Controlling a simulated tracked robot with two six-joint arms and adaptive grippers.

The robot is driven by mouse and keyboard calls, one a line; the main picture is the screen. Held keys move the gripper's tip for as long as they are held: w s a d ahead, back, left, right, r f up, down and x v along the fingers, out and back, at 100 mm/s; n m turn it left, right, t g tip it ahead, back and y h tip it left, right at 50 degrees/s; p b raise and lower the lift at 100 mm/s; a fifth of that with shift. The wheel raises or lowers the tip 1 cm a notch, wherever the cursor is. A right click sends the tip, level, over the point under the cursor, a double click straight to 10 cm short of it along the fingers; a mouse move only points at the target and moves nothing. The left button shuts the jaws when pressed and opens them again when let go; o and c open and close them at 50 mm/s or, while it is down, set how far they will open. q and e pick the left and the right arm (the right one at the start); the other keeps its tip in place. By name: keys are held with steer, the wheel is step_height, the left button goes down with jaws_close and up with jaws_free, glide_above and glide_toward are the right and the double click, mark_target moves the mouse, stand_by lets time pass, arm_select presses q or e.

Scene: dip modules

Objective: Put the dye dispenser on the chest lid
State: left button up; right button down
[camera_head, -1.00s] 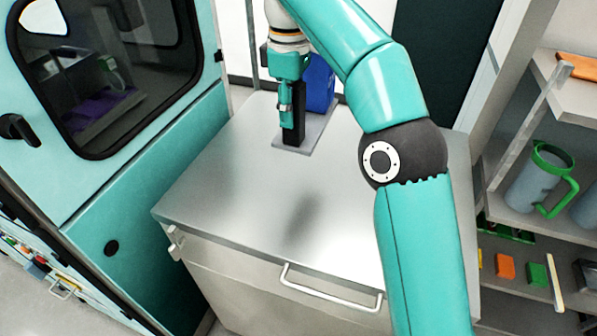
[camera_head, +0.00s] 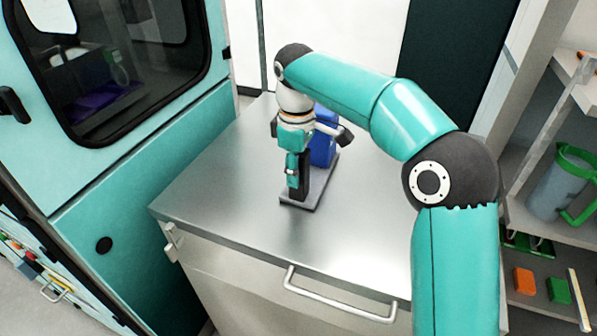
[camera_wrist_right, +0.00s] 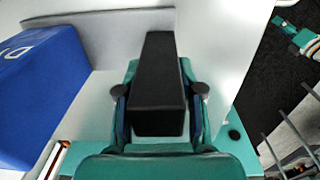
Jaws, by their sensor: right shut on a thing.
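The dye dispenser has a blue tank (camera_head: 322,148), a black upright post (camera_head: 302,180) and a flat grey base (camera_head: 318,192). It is upright over the middle of the chest lid (camera_head: 225,205), a bare metal top. Its base is at or very close to the lid; I cannot tell if it touches. My right gripper (camera_head: 293,172) is shut on the black post, as the right wrist view shows, with a finger (camera_wrist_right: 122,110) on each side of the post (camera_wrist_right: 158,85). The blue tank (camera_wrist_right: 40,85) is left of it there. My left gripper is not in view.
A teal cabinet with a dark window (camera_head: 130,60) stands on the left. Shelves on the right hold a green-handled jug (camera_head: 560,185) and small orange (camera_head: 524,281) and green (camera_head: 558,290) blocks. The chest has a front handle (camera_head: 335,298). The lid around the dispenser is clear.

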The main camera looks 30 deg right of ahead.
steer(key=c, duration=0.7)
jaws_free()
steer(key=shift+f, duration=0.15)
step_height(320, 180, up, 12)
steer(key=p, duration=0.3)
steer(key=shift+s, duration=0.1)
